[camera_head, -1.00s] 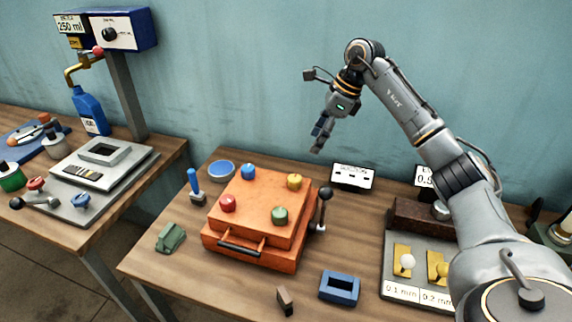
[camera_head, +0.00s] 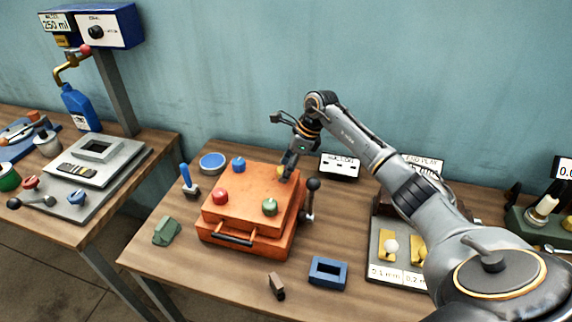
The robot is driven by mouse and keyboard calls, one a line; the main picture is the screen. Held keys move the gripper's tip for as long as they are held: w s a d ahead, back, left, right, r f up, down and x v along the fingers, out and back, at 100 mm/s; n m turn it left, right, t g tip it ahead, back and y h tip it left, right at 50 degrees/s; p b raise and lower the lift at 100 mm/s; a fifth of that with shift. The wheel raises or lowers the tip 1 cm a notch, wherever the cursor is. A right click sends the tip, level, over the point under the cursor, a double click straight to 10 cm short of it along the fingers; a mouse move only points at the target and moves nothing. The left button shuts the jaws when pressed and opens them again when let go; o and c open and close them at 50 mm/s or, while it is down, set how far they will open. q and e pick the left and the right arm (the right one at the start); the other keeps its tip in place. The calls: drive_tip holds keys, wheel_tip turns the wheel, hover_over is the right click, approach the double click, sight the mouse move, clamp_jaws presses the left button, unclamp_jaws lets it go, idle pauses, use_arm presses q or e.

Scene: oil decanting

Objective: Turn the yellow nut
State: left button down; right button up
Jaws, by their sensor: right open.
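The yellow nut (camera_head: 280,172) sits at the back right corner on top of the orange box (camera_head: 240,196). It is mostly hidden behind my right gripper's fingers, with only a bit of yellow showing. My right gripper (camera_head: 287,172) points down at the nut from above, with its fingertips at or just beside it. It is open; I cannot tell whether a finger touches the nut. A red nut (camera_head: 220,196), a blue nut (camera_head: 238,165) and a green nut (camera_head: 270,207) sit at the other corners of the box top. My left gripper is not in view.
A black-knobbed lever (camera_head: 312,186) stands at the box's right side. A blue-handled tool (camera_head: 187,178) and blue dish (camera_head: 212,162) are to its left. A small display (camera_head: 339,166) stands behind.

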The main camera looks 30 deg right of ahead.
drive_tip(key=c, duration=1.2)
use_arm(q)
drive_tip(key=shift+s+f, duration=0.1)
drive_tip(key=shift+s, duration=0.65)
